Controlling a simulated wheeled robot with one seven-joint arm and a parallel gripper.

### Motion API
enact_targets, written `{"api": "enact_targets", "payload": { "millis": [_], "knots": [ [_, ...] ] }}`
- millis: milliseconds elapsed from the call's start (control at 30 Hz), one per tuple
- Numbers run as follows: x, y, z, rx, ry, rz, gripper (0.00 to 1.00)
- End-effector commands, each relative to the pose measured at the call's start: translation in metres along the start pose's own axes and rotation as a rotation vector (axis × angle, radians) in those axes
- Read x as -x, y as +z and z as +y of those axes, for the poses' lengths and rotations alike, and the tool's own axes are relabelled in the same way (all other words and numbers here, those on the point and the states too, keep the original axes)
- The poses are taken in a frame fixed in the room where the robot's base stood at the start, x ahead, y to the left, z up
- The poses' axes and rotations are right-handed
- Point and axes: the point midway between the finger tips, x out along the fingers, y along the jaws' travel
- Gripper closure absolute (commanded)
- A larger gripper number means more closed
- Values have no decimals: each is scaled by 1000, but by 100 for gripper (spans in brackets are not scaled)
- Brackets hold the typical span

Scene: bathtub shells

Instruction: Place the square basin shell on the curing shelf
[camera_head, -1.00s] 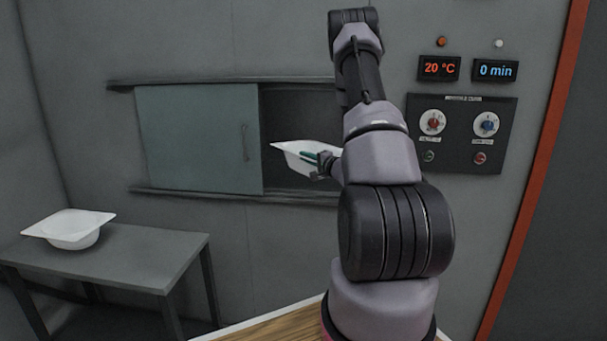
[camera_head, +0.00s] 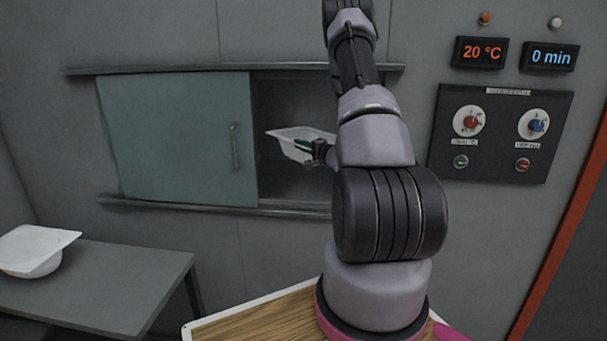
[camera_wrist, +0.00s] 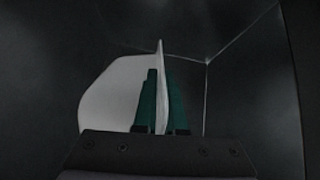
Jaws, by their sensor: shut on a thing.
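A white basin shell (camera_head: 296,146) is held by my gripper (camera_head: 306,147) at the opening in the wall. In the wrist view the green fingers (camera_wrist: 160,102) are shut on the shell's thin rim, and the white shell (camera_wrist: 112,92) spreads to the left. The dark inside of the wall cabinet (camera_head: 283,104) surrounds it. My arm hides the right part of the opening and some of the shell. I cannot tell whether the shell touches a shelf surface. A second white basin shell (camera_head: 35,248) sits on the grey table (camera_head: 130,285) at the left.
A grey-green sliding door (camera_head: 175,138) with a handle covers the left part of the opening. Rails run above and below it. A panel with two knobs (camera_head: 502,133) is on the wall at right, under displays reading 20 °C (camera_head: 481,53) and 0 min (camera_head: 551,57).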

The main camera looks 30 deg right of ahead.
Motion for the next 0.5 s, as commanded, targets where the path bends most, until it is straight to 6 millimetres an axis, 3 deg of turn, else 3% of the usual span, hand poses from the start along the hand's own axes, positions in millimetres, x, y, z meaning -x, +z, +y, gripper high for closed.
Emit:
{"api": "enact_targets", "payload": {
  "millis": [200, 500],
  "knots": [
    [0, 4, 38, -2, 0, 1, 100],
    [0, 7, 62, -1, -1, 2, 100]
  ]
}}
